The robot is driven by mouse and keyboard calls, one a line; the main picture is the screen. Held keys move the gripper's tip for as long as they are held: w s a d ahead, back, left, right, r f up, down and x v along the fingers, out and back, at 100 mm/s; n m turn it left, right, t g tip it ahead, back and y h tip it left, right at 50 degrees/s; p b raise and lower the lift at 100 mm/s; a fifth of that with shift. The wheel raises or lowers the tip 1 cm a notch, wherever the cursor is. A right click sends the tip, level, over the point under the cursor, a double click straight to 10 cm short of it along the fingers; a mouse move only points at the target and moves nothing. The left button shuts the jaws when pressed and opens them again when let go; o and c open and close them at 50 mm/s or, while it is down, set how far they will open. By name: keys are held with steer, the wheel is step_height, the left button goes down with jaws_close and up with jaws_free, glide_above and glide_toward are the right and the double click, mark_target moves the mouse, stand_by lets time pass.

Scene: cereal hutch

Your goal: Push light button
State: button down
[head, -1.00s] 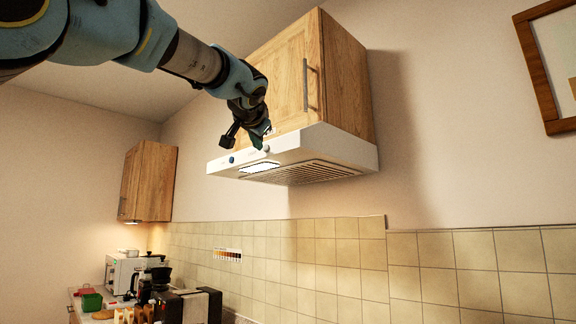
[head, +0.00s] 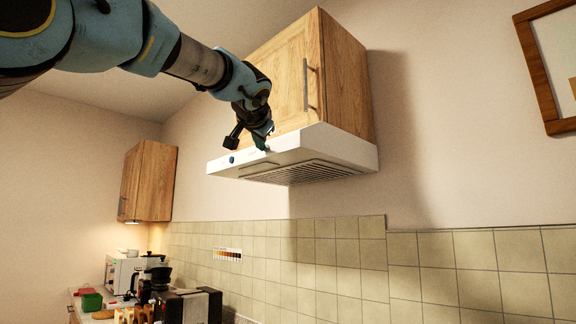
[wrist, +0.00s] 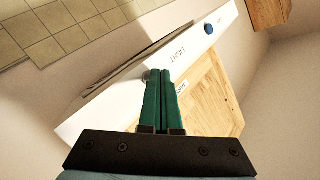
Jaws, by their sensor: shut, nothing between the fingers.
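The white range hood (head: 325,146) hangs under a wooden cabinet. In the wrist view its front panel (wrist: 115,110) carries the word LIGHT (wrist: 178,54) and a blue button (wrist: 209,28), which also shows in the head view (head: 232,160). In the head view my gripper (head: 262,144) appears to touch the hood front. The lamp panel under the hood is dark.
The wooden cabinet (head: 290,75) with a vertical handle rises just above the hood. A second cabinet (head: 148,180) hangs at the left. A counter with several appliances lies low at the left.

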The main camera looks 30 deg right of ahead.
steer(key=shift+s+a, duration=0.1)
steer(key=shift+a, duration=0.45)
steer(key=s+a+b, duration=0.1)
steer(key=a, duration=0.5)
steer(key=shift+b, duration=0.3)
stand_by(0.3)
